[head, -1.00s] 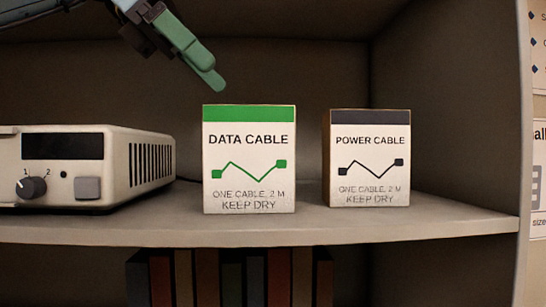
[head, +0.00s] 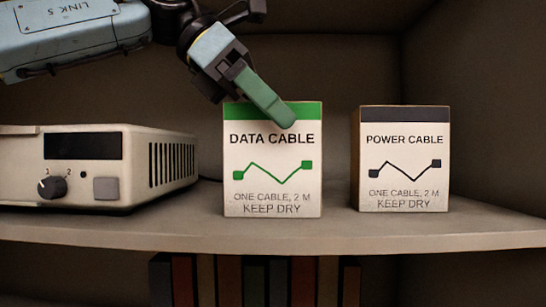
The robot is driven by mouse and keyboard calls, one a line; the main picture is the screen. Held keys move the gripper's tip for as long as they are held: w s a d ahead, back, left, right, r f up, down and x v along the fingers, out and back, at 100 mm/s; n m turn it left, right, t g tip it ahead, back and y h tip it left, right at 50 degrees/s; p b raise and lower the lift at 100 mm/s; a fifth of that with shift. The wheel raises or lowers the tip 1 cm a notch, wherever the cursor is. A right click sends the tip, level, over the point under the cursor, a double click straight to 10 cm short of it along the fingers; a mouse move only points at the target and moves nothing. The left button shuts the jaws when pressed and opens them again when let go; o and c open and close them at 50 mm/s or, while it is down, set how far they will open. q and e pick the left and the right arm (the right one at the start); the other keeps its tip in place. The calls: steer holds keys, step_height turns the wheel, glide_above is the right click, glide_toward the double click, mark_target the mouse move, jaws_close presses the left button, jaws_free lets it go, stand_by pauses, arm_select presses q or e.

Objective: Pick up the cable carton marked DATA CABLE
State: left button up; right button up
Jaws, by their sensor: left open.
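The DATA CABLE carton (head: 272,185), white with a green top band, stands upright on the shelf in the middle of the head view. My left gripper (head: 274,108) comes in from the upper left, and its green finger overlaps the carton's upper front in the picture. It is open, with nothing seen in it. Only one finger shows clearly; the other is hidden. I cannot tell whether the finger touches the carton. My right gripper is not in view.
The POWER CABLE carton (head: 404,185), with a dark band, stands to the right, a gap apart. A beige device (head: 120,160) with a knob stands to the left. The shelf (head: 330,237) has a bare front edge. Several books (head: 255,280) stand below.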

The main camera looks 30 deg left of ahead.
arm_select(q)
steer(key=shift+w+a, duration=0.1)
steer(key=c, duration=1.5)
steer(key=shift+c, duration=0.2)
steer(key=shift+r, duration=0.15)
